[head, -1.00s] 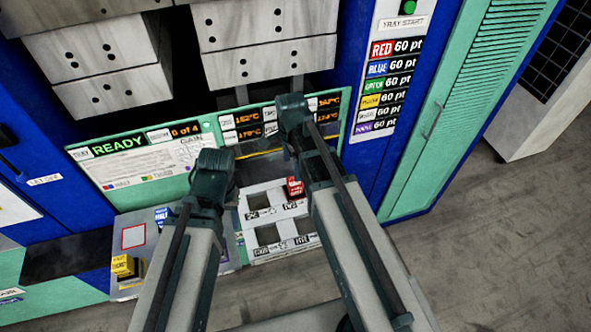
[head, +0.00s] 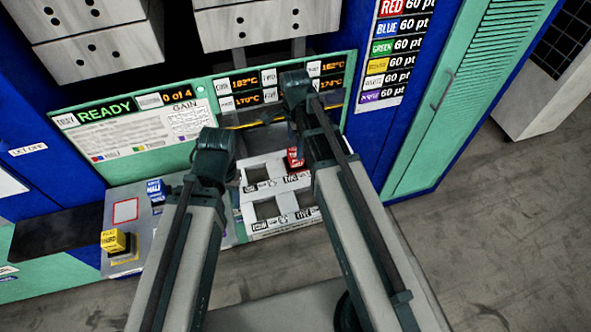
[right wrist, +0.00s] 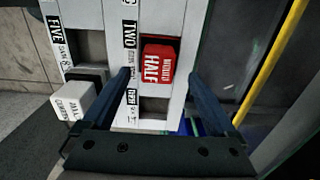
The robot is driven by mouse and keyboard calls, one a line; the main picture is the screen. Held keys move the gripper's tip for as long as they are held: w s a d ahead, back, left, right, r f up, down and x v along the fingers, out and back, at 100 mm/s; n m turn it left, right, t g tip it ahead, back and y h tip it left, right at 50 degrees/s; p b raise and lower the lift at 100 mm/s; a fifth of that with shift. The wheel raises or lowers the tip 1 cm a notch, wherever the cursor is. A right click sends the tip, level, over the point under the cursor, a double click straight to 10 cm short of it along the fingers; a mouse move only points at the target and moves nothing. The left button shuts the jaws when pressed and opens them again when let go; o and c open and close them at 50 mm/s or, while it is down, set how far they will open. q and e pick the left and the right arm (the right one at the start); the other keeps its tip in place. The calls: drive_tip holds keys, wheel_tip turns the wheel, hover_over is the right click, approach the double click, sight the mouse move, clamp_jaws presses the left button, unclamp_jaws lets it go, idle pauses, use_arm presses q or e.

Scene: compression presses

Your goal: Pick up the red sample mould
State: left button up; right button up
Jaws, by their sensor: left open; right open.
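The red sample mould (head: 294,158), a small red block, sits in a slot of the white tray (head: 285,187) below the press readouts. In the right wrist view the red mould (right wrist: 157,65) reads "HALF" and lies between and slightly beyond the fingertips. My right gripper (right wrist: 160,77) is open with one finger on each side of the mould, not closed on it. I cannot tell how far above it the fingers are. In the head view its fingers are mostly hidden by the arm. My left gripper (head: 213,160) hangs left of the tray, fingers hidden.
A blue block (head: 156,191) and a yellow block (head: 114,240) stand on a grey panel to the left. A white block (right wrist: 72,100) sits beside the red mould's column in the right wrist view. A yellow bar (right wrist: 269,70) runs at right.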

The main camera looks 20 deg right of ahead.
sight(295, 161)
use_arm(q)
drive_tip(key=shift+f, duration=0.65)
use_arm(e)
drive_tip(key=shift+f, duration=0.7)
use_arm(q)
drive_tip(key=shift+b, duration=0.3)
use_arm(e)
wheel_tip(295, 161, down, 5)
drive_tip(key=b, duration=0.5)
drive_tip(key=shift+s+f, duration=0.15)
drive_tip(key=shift+f, duration=0.05)
use_arm(q)
wheel_tip(295, 161, down, 5)
drive_tip(key=shift+f, duration=0.15)
use_arm(e)
drive_tip(key=shift+r, duration=0.1)
clamp_jaws()
